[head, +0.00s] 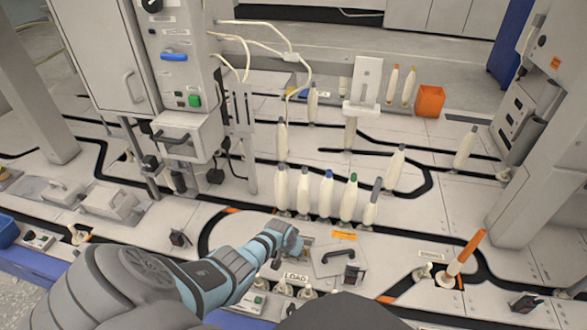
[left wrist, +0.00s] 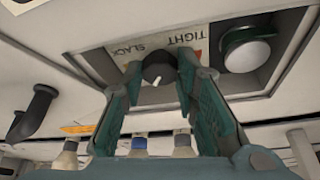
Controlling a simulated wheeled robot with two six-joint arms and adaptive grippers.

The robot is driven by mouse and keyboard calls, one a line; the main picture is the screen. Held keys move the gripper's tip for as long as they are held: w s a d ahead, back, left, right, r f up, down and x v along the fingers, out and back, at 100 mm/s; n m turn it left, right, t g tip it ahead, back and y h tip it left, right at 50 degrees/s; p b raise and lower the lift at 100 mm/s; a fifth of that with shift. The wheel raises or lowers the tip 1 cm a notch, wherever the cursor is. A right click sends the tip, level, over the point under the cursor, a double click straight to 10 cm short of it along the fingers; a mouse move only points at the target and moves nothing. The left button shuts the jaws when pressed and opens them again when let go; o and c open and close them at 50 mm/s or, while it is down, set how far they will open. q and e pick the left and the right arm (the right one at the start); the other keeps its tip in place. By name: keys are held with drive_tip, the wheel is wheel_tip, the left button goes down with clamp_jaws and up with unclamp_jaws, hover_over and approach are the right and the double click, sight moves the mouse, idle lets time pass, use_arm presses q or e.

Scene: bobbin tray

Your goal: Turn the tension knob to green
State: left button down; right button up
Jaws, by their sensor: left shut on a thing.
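The tension knob (left wrist: 158,66) is black and round with a white pointer line, in the left wrist view. Its line points toward the bottom of that picture, nearly straight down. It sits on a recessed panel with a label (left wrist: 160,42) reading SLACK and TIGHT, upside down. An orange patch (left wrist: 198,56) shows beside TIGHT; I cannot make out a green mark. My left gripper (left wrist: 157,78) has its two teal fingers shut on the knob's sides. In the head view my left gripper (head: 288,246) is down at the panel and hides the knob. My right gripper is not in view.
A round white-faced button (left wrist: 245,50) sits beside the knob. A dark handle (left wrist: 34,112) stands on the other side; a handled plate (head: 338,257) shows in the head view. Several bobbins (head: 326,196) stand behind. An orange-topped rod (head: 466,252) stands at right.

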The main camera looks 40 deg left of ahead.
use_arm(q)
drive_tip(key=shift+d+n+y+p, duration=0.1)
drive_tip(key=shift+n+y+p, duration=0.3)
drive_tip(key=shift+n, duration=0.8)
drive_tip(key=shift+w+n+g+y, duration=0.1)
drive_tip(key=shift+n+g+y, duration=0.2)
drive_tip(key=shift+n, duration=1)
drive_tip(key=shift+n+g+y+b, duration=0.3)
drive_tip(key=shift+n+y+b, duration=0.15)
drive_tip(key=shift+n, duration=0.25)
drive_tip(key=shift+w+d+n+g+b, duration=0.1)
drive_tip(key=shift+n+g+b, duration=0.25)
drive_tip(key=shift+n, duration=0.75)
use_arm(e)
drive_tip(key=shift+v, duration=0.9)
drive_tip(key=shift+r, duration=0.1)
use_arm(q)
drive_tip(key=c, duration=1.3)
unclamp_jaws()
